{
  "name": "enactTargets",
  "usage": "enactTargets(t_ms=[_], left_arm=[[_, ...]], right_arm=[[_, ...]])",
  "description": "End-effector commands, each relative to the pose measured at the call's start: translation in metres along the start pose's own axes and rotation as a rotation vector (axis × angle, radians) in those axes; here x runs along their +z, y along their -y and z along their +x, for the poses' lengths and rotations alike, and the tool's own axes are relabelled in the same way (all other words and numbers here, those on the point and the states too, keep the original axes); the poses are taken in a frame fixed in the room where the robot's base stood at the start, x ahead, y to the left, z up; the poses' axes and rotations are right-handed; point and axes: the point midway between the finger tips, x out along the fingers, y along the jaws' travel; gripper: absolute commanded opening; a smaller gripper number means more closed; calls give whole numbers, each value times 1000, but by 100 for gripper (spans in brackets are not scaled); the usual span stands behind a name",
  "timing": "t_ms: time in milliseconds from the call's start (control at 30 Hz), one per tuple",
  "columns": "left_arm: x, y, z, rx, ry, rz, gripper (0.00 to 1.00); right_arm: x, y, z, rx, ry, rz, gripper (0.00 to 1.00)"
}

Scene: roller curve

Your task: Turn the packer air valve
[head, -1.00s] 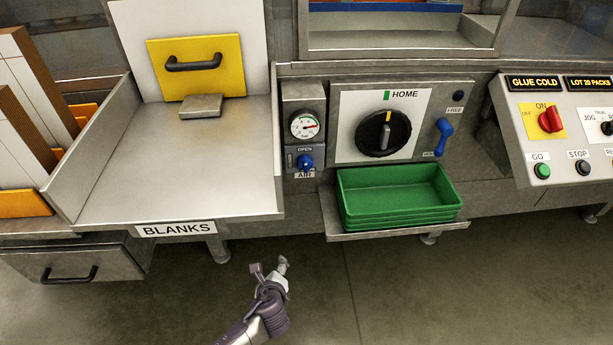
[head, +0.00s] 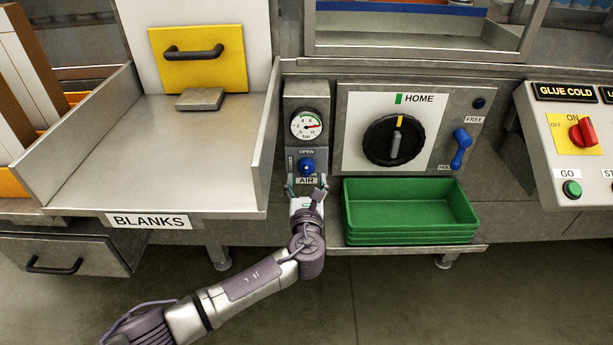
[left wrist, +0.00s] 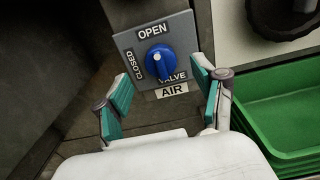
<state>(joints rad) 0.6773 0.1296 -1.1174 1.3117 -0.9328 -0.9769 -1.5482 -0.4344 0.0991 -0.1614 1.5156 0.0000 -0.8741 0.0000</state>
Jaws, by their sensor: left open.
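The air valve is a blue knob (head: 307,167) on a grey plate labelled OPEN and AIR, below a round pressure gauge (head: 307,125). My left gripper (head: 307,184) is open just below the knob. In the left wrist view its teal-padded fingers (left wrist: 165,95) are spread wide, with the knob ahead between them and apart from both. My right gripper is not in view.
Green stacked trays (head: 410,208) stand right of my left gripper on a shelf. The blanks bin (head: 262,145) has a raised side wall to the left. A large black dial (head: 394,141) and a blue lever (head: 461,147) are to the right.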

Motion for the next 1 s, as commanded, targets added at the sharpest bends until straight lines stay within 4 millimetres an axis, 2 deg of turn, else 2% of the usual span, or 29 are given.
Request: enactTargets(t_ms=[100,233,600,933,1000], left_arm=[[-1,0,18,1,0,-1,69],[-1,0,30,0,0,-1,69],[0,0,34,0,-1,-2,68],[0,0,34,0,-2,-2,13],[0,0,34,0,-2,-2,9]], right_arm=[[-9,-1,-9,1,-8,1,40],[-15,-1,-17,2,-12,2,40],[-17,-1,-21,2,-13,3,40],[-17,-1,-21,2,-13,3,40],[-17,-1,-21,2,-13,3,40]])
